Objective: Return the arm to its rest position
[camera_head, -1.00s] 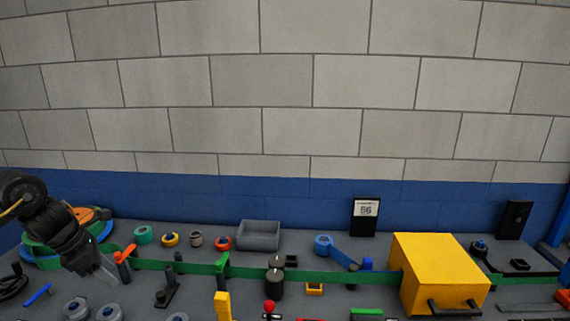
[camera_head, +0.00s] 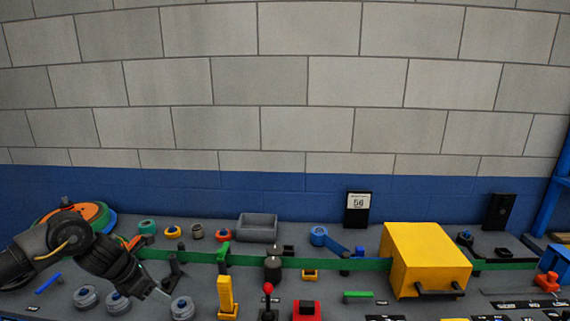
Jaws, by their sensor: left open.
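My left arm comes in from the left edge in the head view. Its gripper (camera_head: 158,292) points down and to the right, open, with nothing seen between its fingers. It is over the front left of the grey bench, close to a grey round disc (camera_head: 183,307). The arm partly hides a green and orange reel (camera_head: 93,214) behind it. My right gripper is not in view.
A green band (camera_head: 330,263) runs across the bench into a yellow box (camera_head: 426,258). A grey bin (camera_head: 257,227) and small coloured rolls stand at the back. A yellow lever (camera_head: 226,294) and a red-knobbed lever (camera_head: 268,289) stand right of the gripper.

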